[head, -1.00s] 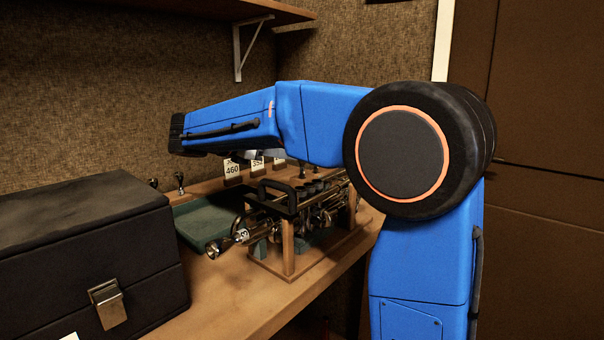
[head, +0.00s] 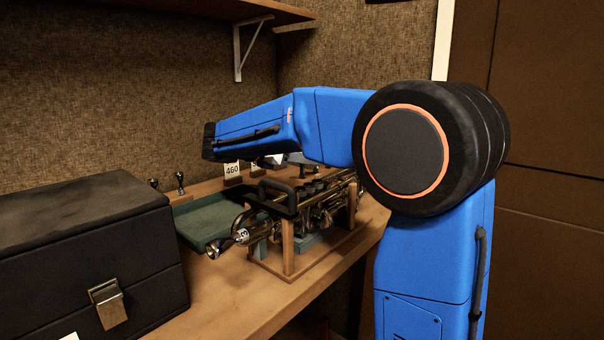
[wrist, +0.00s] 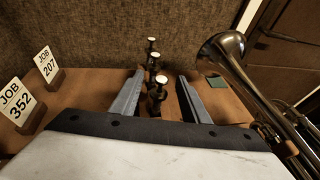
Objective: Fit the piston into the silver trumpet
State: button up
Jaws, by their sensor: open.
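My gripper (wrist: 160,76) is open, its two grey fingers pointing toward the back wall in the wrist view. Three upright dark pistons with pale round tops stand in a row between and beyond the fingers: a near piston (wrist: 157,92), a middle piston (wrist: 154,62) and a far piston (wrist: 152,45). The fingers hold none of them. A greyish metal trumpet (wrist: 245,75) lies at the right, its bell toward the wall; I cannot tell whether it is the silver one. In the head view, horns (head: 318,208) sit in a wooden rack; my arm hides the fingertips.
Job cards 352 (wrist: 15,101) and 207 (wrist: 46,64) stand left of the fingers, and card 460 (head: 232,169) shows in the head view. A black case (head: 85,245) fills the left bench. A green tray (head: 205,225) lies beside the rack (head: 288,250). A shelf (head: 190,9) hangs above.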

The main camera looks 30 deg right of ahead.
grip_shut()
jog(key=shift+r, duration=0.1)
